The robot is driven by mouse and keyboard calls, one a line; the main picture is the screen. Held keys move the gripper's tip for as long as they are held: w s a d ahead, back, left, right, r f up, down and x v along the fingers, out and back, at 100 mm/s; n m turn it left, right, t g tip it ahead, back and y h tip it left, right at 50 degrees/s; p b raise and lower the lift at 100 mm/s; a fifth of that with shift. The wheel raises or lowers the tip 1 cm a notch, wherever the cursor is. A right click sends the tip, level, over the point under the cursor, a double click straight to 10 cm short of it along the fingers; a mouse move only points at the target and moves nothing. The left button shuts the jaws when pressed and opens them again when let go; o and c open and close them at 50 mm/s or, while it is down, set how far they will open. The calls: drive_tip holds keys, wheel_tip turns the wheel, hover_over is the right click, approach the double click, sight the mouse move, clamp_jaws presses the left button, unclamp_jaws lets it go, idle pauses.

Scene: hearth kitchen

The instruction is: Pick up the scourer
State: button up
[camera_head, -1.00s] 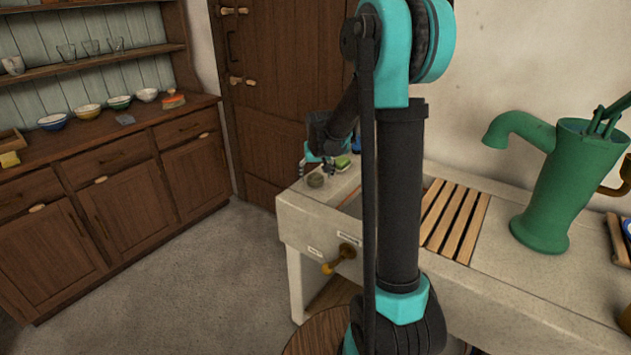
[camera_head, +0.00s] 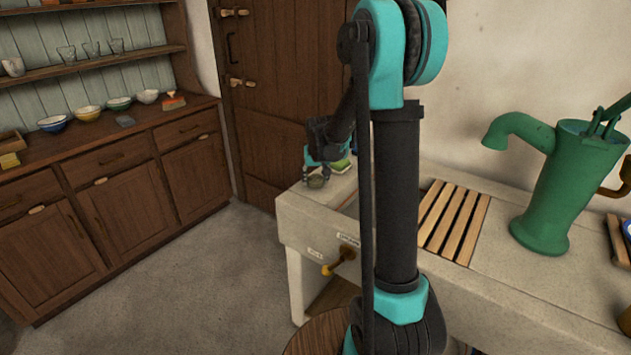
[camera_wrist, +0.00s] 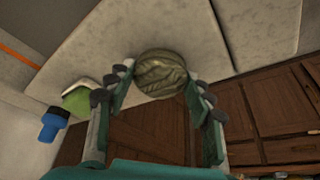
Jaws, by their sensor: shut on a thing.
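The scourer (camera_wrist: 160,73) is a round, grey-green, ridged pad. In the wrist view it sits between the fingertips of my gripper (camera_wrist: 159,88), with one finger on each side. In the head view the scourer (camera_head: 316,182) is small, at the far left corner of the pale stone sink top (camera_head: 300,200). My gripper (camera_head: 319,175) is shut on it there, low over the stone. I cannot tell whether the scourer still touches the surface.
A green item (camera_wrist: 78,99) and a blue item (camera_wrist: 51,124) are close to the left finger in the wrist view. A wooden slatted rack (camera_head: 453,222) and a green pump (camera_head: 550,185) stand farther right. The wooden dresser (camera_head: 110,190) is across the floor.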

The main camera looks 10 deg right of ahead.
sight(316, 177)
wheel_tip(316, 177, up, 20)
idle(0.6)
